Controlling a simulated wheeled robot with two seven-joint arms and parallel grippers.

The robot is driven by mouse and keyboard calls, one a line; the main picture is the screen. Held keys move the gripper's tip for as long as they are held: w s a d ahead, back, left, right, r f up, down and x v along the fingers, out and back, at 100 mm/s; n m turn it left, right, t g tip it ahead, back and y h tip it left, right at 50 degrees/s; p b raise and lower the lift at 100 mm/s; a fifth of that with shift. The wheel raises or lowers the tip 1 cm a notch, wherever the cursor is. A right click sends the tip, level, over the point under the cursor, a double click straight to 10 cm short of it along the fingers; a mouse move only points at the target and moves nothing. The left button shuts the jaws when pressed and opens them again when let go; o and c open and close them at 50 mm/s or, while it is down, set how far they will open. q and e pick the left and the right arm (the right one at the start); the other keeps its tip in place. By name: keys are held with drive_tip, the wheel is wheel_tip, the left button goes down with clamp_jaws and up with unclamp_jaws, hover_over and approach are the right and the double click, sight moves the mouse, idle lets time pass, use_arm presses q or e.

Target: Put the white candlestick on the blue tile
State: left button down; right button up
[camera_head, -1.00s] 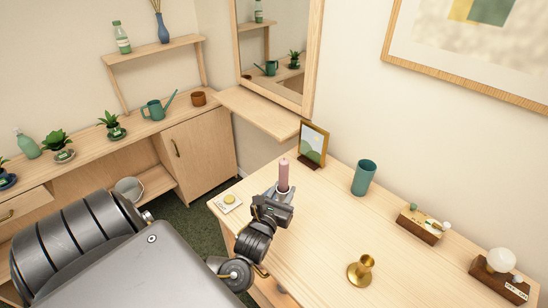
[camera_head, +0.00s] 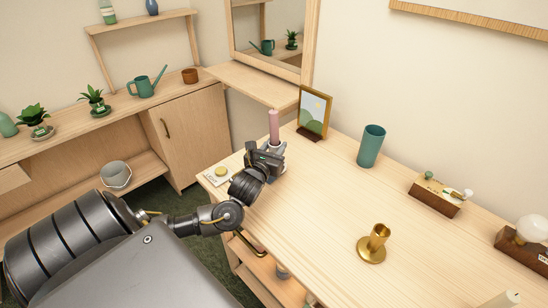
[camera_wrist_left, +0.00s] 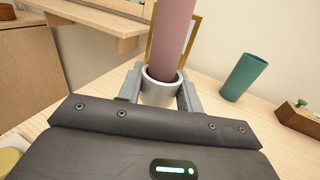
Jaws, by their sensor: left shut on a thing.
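My left gripper (camera_head: 270,152) is shut on a candlestick with a pale grey-white cup (camera_wrist_left: 160,88), which I take as the white candlestick. A pink candle (camera_head: 274,125) stands upright in it. The wrist view shows a finger on each side of the cup; the candlestick's lower part is hidden behind the gripper. It is over the far left part of the wooden table (camera_head: 320,200), in front of the picture frame. I cannot tell whether its base touches the table. No blue tile is clearly visible. My right gripper is not in view.
A brass candlestick (camera_head: 374,246) stands mid-table. A teal cup (camera_head: 371,146), a small framed picture (camera_head: 314,112) and a wooden block organiser (camera_head: 434,198) line the back. A white card with a yellow disc (camera_head: 219,174) lies at the left corner.

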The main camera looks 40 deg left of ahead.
use_arm(q)
drive_tip(key=shift+w+a+f, duration=0.15)
drive_tip(key=shift+w+f, duration=0.1)
drive_tip(key=shift+f, duration=0.1)
drive_tip(key=shift+w+a+f, duration=0.1)
drive_tip(key=shift+a+f, duration=0.1)
drive_tip(key=shift+f, duration=1.55)
drive_tip(key=shift+f, duration=0.1)
drive_tip(key=c, duration=0.9)
unclamp_jaws()
drive_tip(key=shift+f, duration=0.1)
drive_tip(key=shift+c, duration=0.2)
drive_tip(key=v, duration=1.2)
drive_tip(key=shift+r, duration=0.25)
